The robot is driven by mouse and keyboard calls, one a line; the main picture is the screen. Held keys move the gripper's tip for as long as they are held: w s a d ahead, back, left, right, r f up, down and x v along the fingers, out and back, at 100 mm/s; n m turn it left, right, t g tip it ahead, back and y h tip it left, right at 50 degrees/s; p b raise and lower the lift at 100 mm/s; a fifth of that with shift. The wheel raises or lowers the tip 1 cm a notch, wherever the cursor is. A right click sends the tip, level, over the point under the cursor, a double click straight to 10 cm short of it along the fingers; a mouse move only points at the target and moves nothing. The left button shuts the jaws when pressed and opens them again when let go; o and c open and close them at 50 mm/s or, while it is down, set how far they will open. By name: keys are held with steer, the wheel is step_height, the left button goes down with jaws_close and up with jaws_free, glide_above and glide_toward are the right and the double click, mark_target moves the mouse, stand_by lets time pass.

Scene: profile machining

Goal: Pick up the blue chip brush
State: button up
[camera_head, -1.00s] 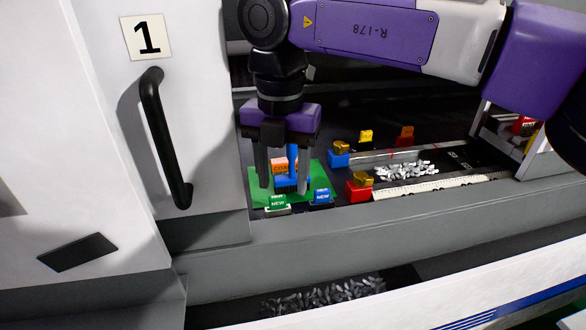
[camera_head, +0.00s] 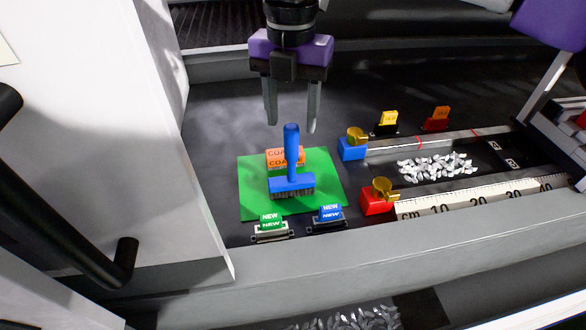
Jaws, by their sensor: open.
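The blue chip brush (camera_head: 292,183) stands on a green mat (camera_head: 256,198), bristles down and its handle pointing up. An orange block with partly readable lettering (camera_head: 278,157) sits just behind its handle. My gripper (camera_head: 291,128) is open and empty, fingers pointing down. In the picture its two fingertips lie on either side of the top of the brush handle. The gripper appears behind or above the handle; its exact distance from the handle cannot be told.
Green (camera_head: 271,224) and blue (camera_head: 329,217) "NEW" labelled blocks stand at the mat's front edge. A blue clamp (camera_head: 352,148), a red clamp (camera_head: 379,196), a ruler (camera_head: 470,197) and metal chips (camera_head: 436,166) lie to the right. A machine door with a black handle (camera_head: 110,255) is on the left.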

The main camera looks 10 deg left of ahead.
mark_target(291, 147)
step_height(291, 147, down, 8)
steer(key=shift+s+r+p, duration=0.1)
steer(key=shift+r+p, duration=0.15)
steer(key=shift+p, duration=0.4)
jaws_close()
